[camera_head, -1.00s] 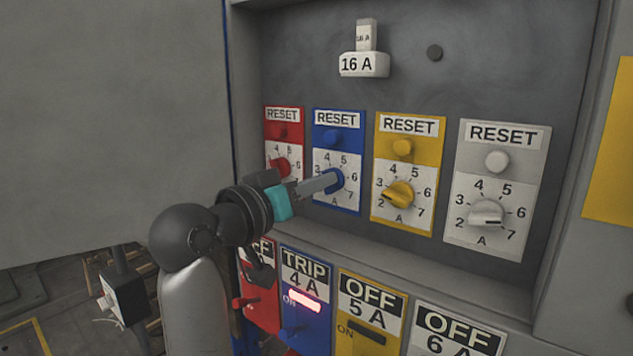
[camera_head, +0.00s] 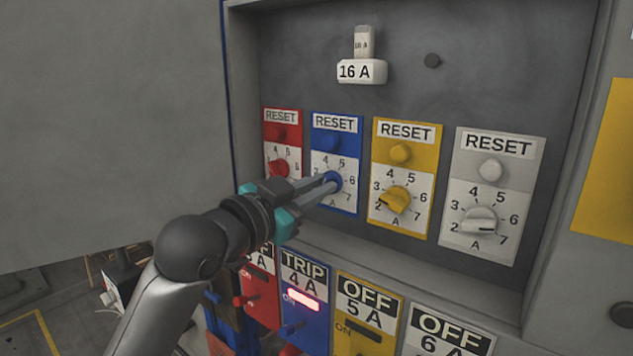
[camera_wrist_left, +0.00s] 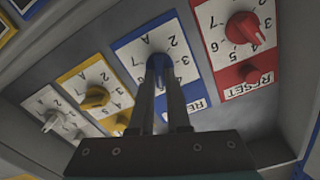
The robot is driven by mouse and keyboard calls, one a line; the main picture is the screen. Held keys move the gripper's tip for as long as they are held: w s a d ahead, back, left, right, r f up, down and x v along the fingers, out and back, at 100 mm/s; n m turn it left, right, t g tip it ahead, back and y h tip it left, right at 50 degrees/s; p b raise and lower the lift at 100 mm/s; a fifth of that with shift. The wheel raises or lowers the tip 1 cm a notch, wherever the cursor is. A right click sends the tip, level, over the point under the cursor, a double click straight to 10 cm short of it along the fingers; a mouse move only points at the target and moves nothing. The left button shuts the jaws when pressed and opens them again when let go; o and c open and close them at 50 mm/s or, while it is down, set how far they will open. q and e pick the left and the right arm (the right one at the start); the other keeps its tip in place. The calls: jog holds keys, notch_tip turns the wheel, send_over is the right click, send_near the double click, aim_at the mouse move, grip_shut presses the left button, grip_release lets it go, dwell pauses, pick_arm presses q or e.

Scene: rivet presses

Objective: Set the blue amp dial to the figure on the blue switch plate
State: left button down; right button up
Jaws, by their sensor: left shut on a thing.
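The blue amp dial (camera_head: 333,181) is a round knob on the blue and white plate under a RESET label, with figures around it. My left gripper (camera_head: 328,184) reaches in from the left and is shut on the dial, one finger on each side. The dial also shows between the fingertips in the left wrist view (camera_wrist_left: 158,63). The fingers hide part of the scale, and I cannot tell which figure the dial points to. The blue switch plate (camera_head: 318,318) below reads TRIP 4 A, with a lit pinkish window. My right gripper is not in view.
Red (camera_head: 278,168), yellow (camera_head: 396,200) and white (camera_head: 478,220) dials sit on neighbouring plates, each below a reset button. The blue reset button (camera_head: 331,141) is just above the blue dial. A grey door (camera_head: 110,120) stands left of the recess.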

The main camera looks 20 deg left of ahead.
pick_arm(q)
jog(key=shift+m, duration=0.3)
dwell(0.4)
jog(key=c, duration=0.9)
grip_release()
